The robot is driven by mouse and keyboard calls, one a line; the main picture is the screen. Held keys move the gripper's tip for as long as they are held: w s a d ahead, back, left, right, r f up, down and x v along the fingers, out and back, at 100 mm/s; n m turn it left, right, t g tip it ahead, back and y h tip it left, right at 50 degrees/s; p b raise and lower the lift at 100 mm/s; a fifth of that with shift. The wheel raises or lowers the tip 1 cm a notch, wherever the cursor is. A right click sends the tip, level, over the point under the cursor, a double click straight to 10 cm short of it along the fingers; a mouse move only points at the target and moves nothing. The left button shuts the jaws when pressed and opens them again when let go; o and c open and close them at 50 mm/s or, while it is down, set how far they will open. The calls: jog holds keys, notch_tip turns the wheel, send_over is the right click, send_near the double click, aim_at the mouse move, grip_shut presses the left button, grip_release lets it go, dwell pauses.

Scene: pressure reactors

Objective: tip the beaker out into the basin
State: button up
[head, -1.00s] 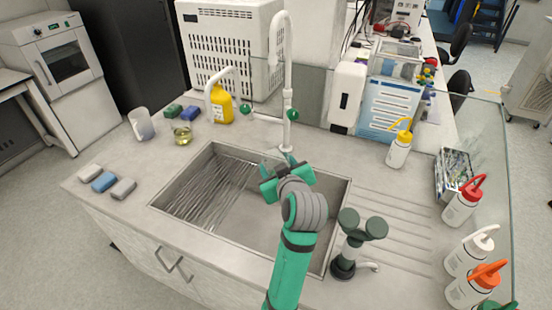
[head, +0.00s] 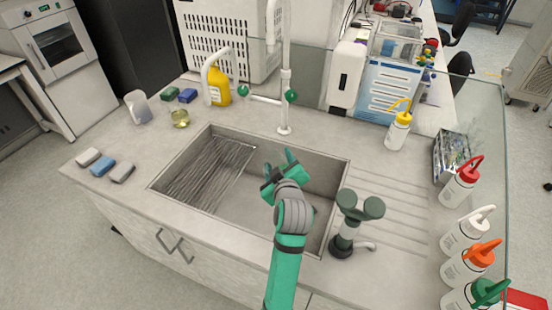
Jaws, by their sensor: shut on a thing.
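My gripper (head: 280,168) is over the basin (head: 258,208), right of its middle, with its fingers pointing away toward the tap. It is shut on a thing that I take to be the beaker. The beaker is almost wholly hidden by the fingers and wrist, so its tilt and contents cannot be told. The basin is a grey sink set in the counter, with ribbed lines on its left part. No liquid can be made out in it.
A tall white tap (head: 284,100) stands behind the basin. A black fitting (head: 345,235) stands at its right front. A small glass vessel with yellowish liquid (head: 180,118), a white jug (head: 138,107) and a yellow bottle (head: 218,87) stand back left. Wash bottles (head: 462,232) line the right edge.

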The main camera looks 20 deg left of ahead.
jog(key=w+d+r+n+t, duration=0.3)
jog(key=r+n+t, duration=0.1)
jog(key=n, duration=0.9)
jog(key=shift+d+r+t, duration=0.2)
jog(key=shift+r+t, duration=0.15)
jog(key=shift+t, duration=0.45)
jog(key=shift+f, duration=0.1)
dwell(0.9)
jog(key=s+a+f+m+g, duration=0.1)
jog(key=m+g, duration=0.1)
jog(key=m, duration=0.2)
jog(key=s+a+f+m+g, duration=0.1)
jog(key=m+g, duration=0.1)
jog(key=m, duration=0.3)
jog(key=s+a+f+m+g, duration=0.1)
jog(key=a+m+g, duration=0.1)
jog(key=m, duration=0.2)
jog(key=shift+s+f+m, duration=0.3)
jog(key=shift+f, duration=0.05)
notch_tip(320, 180, up, 14)
jog(key=m+g+y, duration=0.2)
jog(key=m, duration=0.2)
jog(key=shift+s+a, duration=0.3)
